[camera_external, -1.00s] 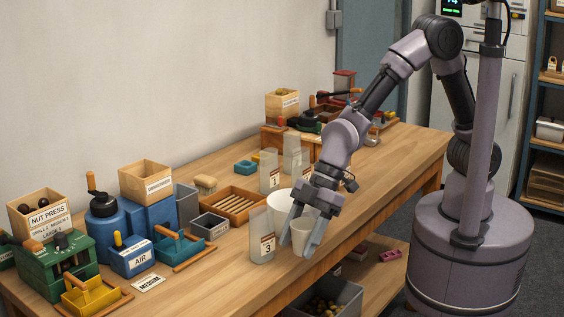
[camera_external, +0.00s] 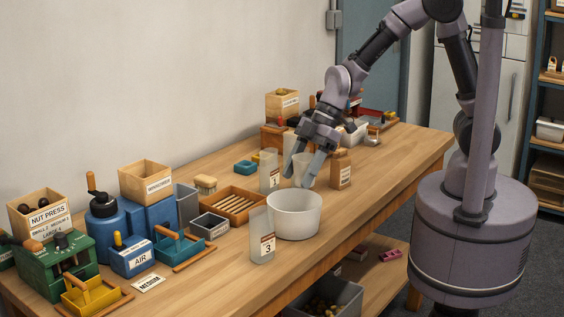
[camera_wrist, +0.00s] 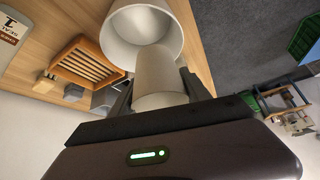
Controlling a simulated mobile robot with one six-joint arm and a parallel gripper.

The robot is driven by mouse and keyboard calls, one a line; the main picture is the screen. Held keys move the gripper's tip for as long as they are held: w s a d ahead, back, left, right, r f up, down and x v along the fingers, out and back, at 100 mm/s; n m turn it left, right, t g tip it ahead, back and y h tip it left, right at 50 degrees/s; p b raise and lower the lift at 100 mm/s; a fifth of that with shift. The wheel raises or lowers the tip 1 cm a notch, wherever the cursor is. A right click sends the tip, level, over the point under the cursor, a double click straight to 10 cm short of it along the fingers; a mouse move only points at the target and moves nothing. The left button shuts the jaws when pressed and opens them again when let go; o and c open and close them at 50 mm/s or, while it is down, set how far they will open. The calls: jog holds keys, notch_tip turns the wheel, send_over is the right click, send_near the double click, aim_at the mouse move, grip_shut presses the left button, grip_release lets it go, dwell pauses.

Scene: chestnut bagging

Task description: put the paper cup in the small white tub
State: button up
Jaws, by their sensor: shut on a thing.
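The white paper cup (camera_wrist: 160,76) is between the two fingers of my gripper (camera_wrist: 157,92) in the wrist view. The small white tub (camera_external: 294,218) stands upright on the table, below the gripper in the picture. In the wrist view the tub (camera_wrist: 118,42) lies beyond the cup, its open mouth partly covered by the cup's end. The cup is raised off the table; I cannot tell whether any of it is over the tub.
A clear bag labelled 3 (camera_external: 262,240) stands close to the tub's left. Another bag (camera_external: 269,172) and a brown bag (camera_external: 341,170) stand behind. A slatted wooden tray (camera_external: 222,210) and grey bin (camera_external: 209,226) lie left. The table's right front is clear.

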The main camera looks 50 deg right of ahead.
jog(key=w+a+f, duration=0.4)
jog(key=w, duration=0.1)
jog(key=shift+w+b, duration=0.2)
jog(key=shift+b, duration=0.15)
jog(key=shift+f+b, duration=0.3)
jog(key=shift+b, duration=0.05)
jog(key=o, duration=1.3)
jog(key=shift+r, duration=0.15)
